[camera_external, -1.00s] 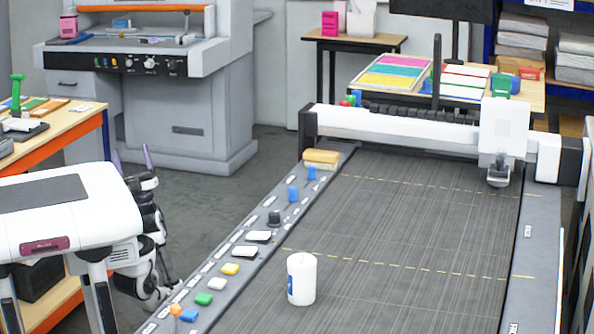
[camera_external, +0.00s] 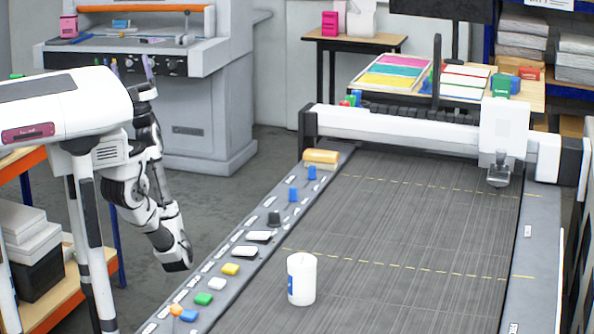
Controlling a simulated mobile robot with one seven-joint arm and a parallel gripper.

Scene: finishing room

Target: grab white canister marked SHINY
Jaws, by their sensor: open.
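A white canister (camera_external: 303,281) stands upright on the dark flat bed (camera_external: 400,235) of a large machine, near the bed's left side. A blue label shows on its left edge; I cannot read any marking. My gripper (camera_external: 131,64) is at the upper left, partly hidden behind my white body, with its purple-tipped fingers pointing up. It is open, apart from the canister and well to its left. My arm's bent links hang down to the left of the machine's edge.
The bed's grey side rail (camera_external: 232,270) carries several coloured buttons and knobs and a yellow sponge-like block (camera_external: 321,157). A white gantry (camera_external: 400,128) crosses the bed's far end. The bed around the canister is clear. A workbench (camera_external: 30,160) stands at the left.

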